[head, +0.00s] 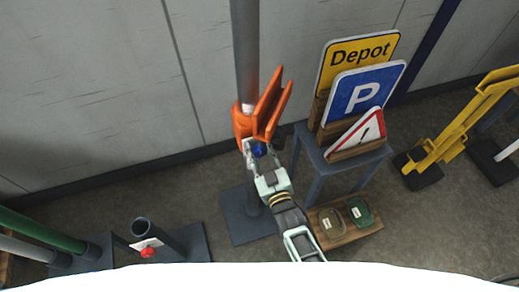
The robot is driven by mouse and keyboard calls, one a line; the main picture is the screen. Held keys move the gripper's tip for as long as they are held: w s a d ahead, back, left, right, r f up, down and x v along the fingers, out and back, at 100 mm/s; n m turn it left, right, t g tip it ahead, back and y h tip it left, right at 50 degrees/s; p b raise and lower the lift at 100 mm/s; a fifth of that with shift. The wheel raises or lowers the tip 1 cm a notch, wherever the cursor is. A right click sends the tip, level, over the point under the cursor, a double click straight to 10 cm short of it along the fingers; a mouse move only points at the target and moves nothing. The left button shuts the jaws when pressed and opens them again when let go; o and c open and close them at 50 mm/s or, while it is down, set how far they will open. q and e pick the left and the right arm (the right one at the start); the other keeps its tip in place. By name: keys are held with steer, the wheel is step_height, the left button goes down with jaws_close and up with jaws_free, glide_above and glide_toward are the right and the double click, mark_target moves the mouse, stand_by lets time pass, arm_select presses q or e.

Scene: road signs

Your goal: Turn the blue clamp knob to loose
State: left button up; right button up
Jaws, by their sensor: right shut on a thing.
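The blue clamp knob (259,150) is small and sits low on the front of an orange clamp (241,124). The clamp is around a grey upright post (246,60) and has two orange upright plates (268,104) on its right side. My right gripper (257,150) is at the knob, its fingers shut on it and partly hiding it. The knob's turned position cannot be made out. My left gripper is not in view.
A blue-grey stand (312,162) right of the post holds Depot (357,55), parking (362,92) and warning (362,132) signs. A wooden tray (338,240) with two containers lies below. A yellow frame (452,135) stands right. A short dark tube (160,240) stands left.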

steer(key=shift+w+d+r+n, duration=0.25)
steer(key=shift+r+n, duration=0.05)
steer(key=shift+r, duration=0.25)
steer(key=o, duration=1.1)
steer(key=shift+d, duration=0.1)
steer(key=shift+c, duration=0.2)
steer(key=shift+s+f, duration=0.25)
steer(key=v, duration=1.1)
steer(key=shift+s, duration=0.45)
steer(key=shift+o, duration=0.2)
